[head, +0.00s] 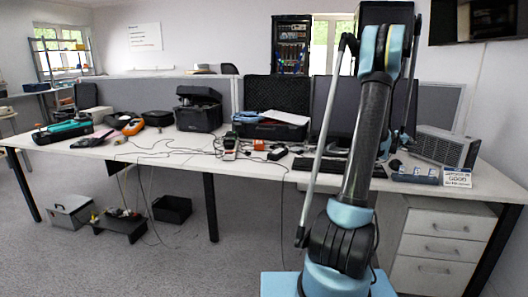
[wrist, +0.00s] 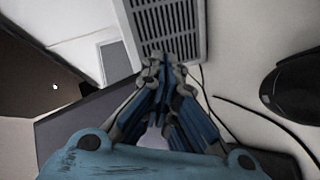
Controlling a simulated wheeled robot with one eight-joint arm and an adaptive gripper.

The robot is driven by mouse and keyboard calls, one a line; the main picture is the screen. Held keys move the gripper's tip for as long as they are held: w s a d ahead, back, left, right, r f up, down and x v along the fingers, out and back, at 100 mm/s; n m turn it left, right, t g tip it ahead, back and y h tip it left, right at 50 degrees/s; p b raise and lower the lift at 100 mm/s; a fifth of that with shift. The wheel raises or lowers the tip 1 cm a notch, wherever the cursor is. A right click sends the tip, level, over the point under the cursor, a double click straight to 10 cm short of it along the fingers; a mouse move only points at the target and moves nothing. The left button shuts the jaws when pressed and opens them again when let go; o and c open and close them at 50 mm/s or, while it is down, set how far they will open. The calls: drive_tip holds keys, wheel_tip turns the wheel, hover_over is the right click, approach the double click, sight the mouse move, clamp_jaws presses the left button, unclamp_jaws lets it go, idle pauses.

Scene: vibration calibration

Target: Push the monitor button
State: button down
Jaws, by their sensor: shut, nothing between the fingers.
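The black monitor (head: 345,112) stands on the desk in the head view, largely hidden behind my arm. No button on it can be made out. In the wrist view, a dark flat panel (wrist: 75,128), which looks like the monitor, lies to the left of and below my fingertips. My gripper (wrist: 158,62) is shut and empty, its fingertips together in front of a grey vented box (wrist: 168,22). I cannot tell whether the fingers touch anything. In the head view my gripper is hidden behind my arm and cannot be made out.
The vented box also stands at the desk's right end in the head view (head: 447,149). A black mouse (wrist: 293,88) and a cable lie right of my fingers. A keyboard (head: 318,165), a small sign (head: 457,179) and a blue-grey holder (head: 415,177) sit on the desk (head: 220,172).

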drive_tip(key=shift+w, duration=0.2)
idle(0.5)
drive_tip(key=shift+w+d+f, duration=0.1)
drive_tip(key=shift+w, duration=0.15)
drive_tip(key=shift+s, duration=0.1)
drive_tip(key=shift+s+r, duration=0.2)
drive_tip(key=shift+s, duration=0.15)
idle(0.4)
drive_tip(key=s+a+r, duration=0.1)
drive_tip(key=s+r, duration=0.1)
drive_tip(key=s, duration=0.3)
drive_tip(key=shift+s+a, duration=0.2)
drive_tip(key=shift+a, duration=0.05)
drive_tip(key=shift+r, duration=0.15)
